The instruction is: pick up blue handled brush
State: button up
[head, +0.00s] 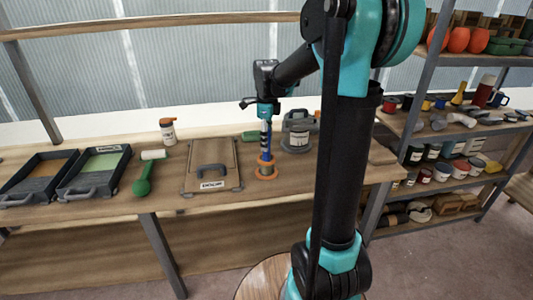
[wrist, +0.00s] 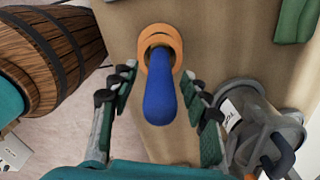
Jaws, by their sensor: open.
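The blue handled brush (head: 266,142) stands upright on the workbench, its lower end at an orange ring-shaped piece (head: 266,172). In the wrist view the blue handle (wrist: 163,97) points toward the camera, with the orange ring (wrist: 160,42) around its far end. My gripper (head: 265,112) is above the brush, pointing down. In the wrist view my gripper (wrist: 160,84) is open, with one finger on each side of the handle and visible gaps to both. The brush's bristles cannot be seen.
A grey lidded can (head: 298,130) stands close right of the brush. A white bottle (head: 168,132) stands behind. A wooden barrel (wrist: 52,55) is left in the wrist view.

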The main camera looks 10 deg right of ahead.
jog(key=shift+c, duration=0.6)
grip_shut()
jog(key=shift+r, duration=0.1)
